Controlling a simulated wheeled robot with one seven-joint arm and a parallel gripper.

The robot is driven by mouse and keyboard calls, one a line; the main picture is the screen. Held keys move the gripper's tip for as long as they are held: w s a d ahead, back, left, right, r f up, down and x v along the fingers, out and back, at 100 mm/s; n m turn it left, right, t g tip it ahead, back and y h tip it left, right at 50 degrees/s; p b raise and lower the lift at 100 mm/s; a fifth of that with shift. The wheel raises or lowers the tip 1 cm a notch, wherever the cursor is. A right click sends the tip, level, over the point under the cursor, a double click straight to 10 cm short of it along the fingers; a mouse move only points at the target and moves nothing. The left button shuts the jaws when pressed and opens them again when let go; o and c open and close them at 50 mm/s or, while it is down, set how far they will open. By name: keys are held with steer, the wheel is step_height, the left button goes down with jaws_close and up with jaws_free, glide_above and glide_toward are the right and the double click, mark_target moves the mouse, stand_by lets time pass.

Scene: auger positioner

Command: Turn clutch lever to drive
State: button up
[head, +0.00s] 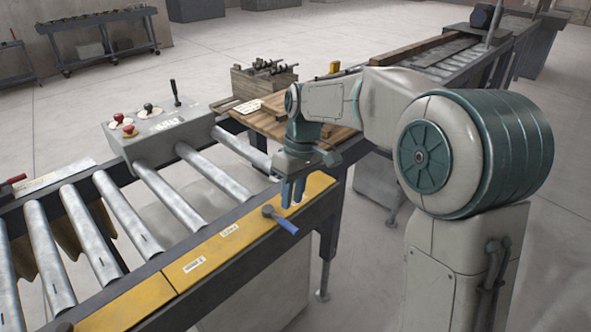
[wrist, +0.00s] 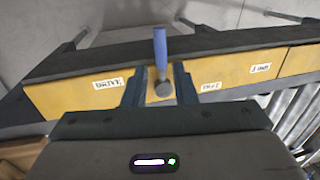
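The clutch lever has a blue handle (head: 284,222) and a grey round pivot on the yellow strip (head: 225,245) along the conveyor's side. In the wrist view the blue handle (wrist: 160,48) points up the picture, across the strip's edge. The DRIVE label (wrist: 108,83) is left of the pivot, and another label (wrist: 211,86), seemingly FREE, is right of it. My gripper (head: 292,198) points down over the strip close to the lever. Its fingers are open, one on each side of the pivot in the wrist view (wrist: 159,76). They do not visibly grip the handle; their height above the strip is unclear.
A grey control box (head: 160,135) with red buttons and a black stick stands across the rollers (head: 120,220). A wooden board (head: 325,140) and a crate (head: 262,82) are behind my gripper. The floor in front of the strip is clear.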

step_height(320, 180, up, 8)
steer(key=w+d, duration=0.1)
steer(key=shift+f, duration=0.25)
steer(key=s+d+f+m+t, duration=0.1)
steer(key=s+d+f+m, duration=0.1)
steer(key=s+d, duration=0.3)
steer(key=s+d+f+m+t+h, duration=0.1)
steer(key=s+d+f+m+t, duration=0.1)
steer(key=s, duration=0.7)
steer(key=s+d+f+m+t, duration=0.1)
steer(key=s+d+f+m, duration=0.3)
steer(key=s+d, duration=0.3)
steer(key=shift+d+f+m+t+h, duration=0.3)
steer(key=shift+d+m, duration=0.35)
steer(key=shift+m, duration=0.15)
steer(key=shift+a+r, duration=0.1)
steer(key=shift+a, duration=0.05)
